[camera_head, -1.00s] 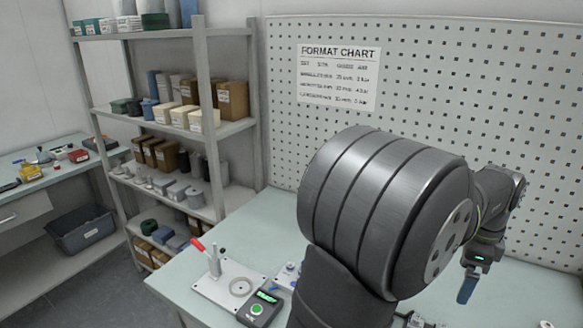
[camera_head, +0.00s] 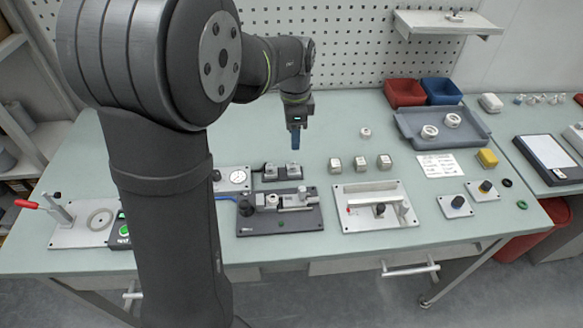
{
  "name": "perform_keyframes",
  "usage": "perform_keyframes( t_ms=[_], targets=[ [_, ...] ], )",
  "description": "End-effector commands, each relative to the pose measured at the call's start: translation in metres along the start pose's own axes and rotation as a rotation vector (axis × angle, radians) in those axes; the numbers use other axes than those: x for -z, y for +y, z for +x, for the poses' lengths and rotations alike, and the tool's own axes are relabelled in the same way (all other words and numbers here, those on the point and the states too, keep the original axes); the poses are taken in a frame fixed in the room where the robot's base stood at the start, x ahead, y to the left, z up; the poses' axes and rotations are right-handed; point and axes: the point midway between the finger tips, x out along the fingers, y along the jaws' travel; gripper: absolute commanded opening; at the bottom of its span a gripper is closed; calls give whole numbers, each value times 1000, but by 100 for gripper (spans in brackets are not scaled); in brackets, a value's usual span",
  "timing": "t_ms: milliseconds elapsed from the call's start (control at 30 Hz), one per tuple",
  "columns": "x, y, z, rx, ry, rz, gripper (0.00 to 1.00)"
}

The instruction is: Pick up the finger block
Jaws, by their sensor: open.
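My gripper (camera_head: 295,147) hangs down above the back middle of the bench, with blue fingers, open and empty. Three small pale blocks with metallic sides stand in a row to its right: a left block (camera_head: 336,165), a middle block (camera_head: 360,163) and a right block (camera_head: 384,161). Two similar small blocks sit on a dark stand below the gripper, one on the left (camera_head: 269,168) and one on the right (camera_head: 293,169). The gripper is apart from all of them. I cannot tell which one is the finger block.
A dark fixture (camera_head: 280,221) and a light plate with a handle (camera_head: 375,222) lie nearer the front edge. A grey tray (camera_head: 472,140) holds two white rings. Red (camera_head: 403,94) and blue (camera_head: 441,92) bins stand behind it. My arm hides part of the left bench.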

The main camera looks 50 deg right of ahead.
Motion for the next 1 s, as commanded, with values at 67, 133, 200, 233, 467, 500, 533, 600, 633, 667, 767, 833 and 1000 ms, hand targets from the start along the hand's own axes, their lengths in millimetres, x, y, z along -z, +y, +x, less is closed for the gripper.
perform_keyframes(
  t_ms=[67,133,200,233,467,500,533,600,633,667,767,833,1000],
  targets=[
    [0,1,19,-4,-2,0,45],
    [-1,1,32,-4,-2,0,45],
    [-1,0,43,-3,-1,0,45],
    [-1,0,47,-3,-1,0,45],
    [-1,0,62,-3,-1,0,45],
    [-2,-1,67,-3,-1,-1,45],
    [-3,-1,71,-3,-1,-1,45],
    [-5,-2,83,-4,-2,-1,45],
    [-6,-3,87,-3,-1,-1,45],
    [-6,-4,91,-3,-1,-1,45],
    [-6,-4,103,-3,-2,-1,45],
    [-5,-4,108,-2,-2,-1,45],
    [-5,-4,109,-1,-1,-1,45]
  ],
)
